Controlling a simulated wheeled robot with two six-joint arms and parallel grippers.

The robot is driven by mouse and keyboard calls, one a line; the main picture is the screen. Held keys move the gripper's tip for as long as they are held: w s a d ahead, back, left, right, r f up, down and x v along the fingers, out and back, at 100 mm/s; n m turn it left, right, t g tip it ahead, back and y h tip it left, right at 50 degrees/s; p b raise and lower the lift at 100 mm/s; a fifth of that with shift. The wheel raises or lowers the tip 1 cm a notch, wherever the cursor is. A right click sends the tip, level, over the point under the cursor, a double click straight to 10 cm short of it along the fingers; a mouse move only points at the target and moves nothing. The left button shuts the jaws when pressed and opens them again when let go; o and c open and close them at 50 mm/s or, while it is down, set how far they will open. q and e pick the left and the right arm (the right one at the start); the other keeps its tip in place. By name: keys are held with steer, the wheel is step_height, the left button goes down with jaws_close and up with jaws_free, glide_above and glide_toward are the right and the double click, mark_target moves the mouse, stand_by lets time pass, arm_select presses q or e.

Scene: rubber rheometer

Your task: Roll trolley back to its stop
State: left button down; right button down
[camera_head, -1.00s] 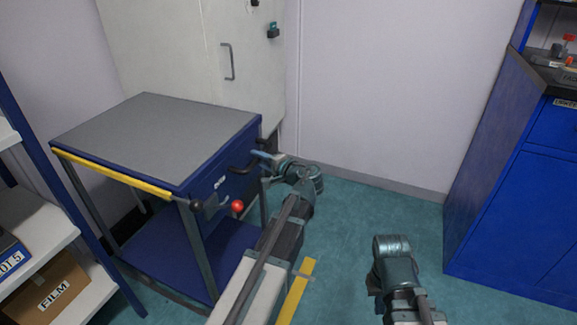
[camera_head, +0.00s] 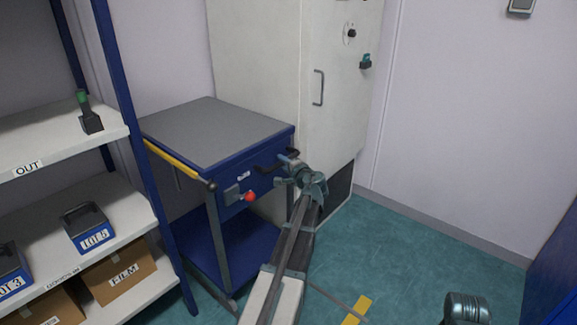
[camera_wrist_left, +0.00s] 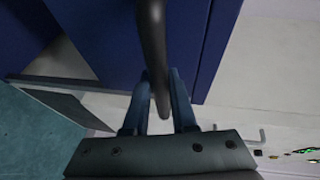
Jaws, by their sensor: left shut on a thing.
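The trolley is a blue cart with a grey top (camera_head: 215,132), a lower blue shelf and a yellow strip along its left edge. It stands upright in front of the white cabinet. A black handle (camera_head: 268,167) sticks out from its right end, and a red knob (camera_head: 250,197) sits lower on that same face. My left gripper (camera_head: 286,160) is at the handle. In the left wrist view its blue fingers (camera_wrist_left: 163,100) are shut around the dark handle bar (camera_wrist_left: 152,45). Only a rounded part of my right arm shows at the bottom right; its gripper is out of view.
A shelf rack (camera_head: 65,165) with a blue post, bins and boxes stands close on the left. The white cabinet (camera_head: 335,105) with a vent is behind the trolley. A yellow mark (camera_head: 357,310) lies on the teal floor, which is clear to the right. A blue unit is at the right edge.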

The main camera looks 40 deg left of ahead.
arm_select(q)
steer(key=shift+a, duration=0.25)
steer(key=c, duration=0.7)
jaws_free()
steer(key=shift+c, duration=0.2)
steer(key=shift+d, duration=0.1)
steer(key=p+v, duration=0.2)
steer(key=v, duration=1.1)
steer(key=shift+d+p, duration=0.25)
steer(key=shift+p, duration=0.05)
steer(key=shift+s, duration=0.15)
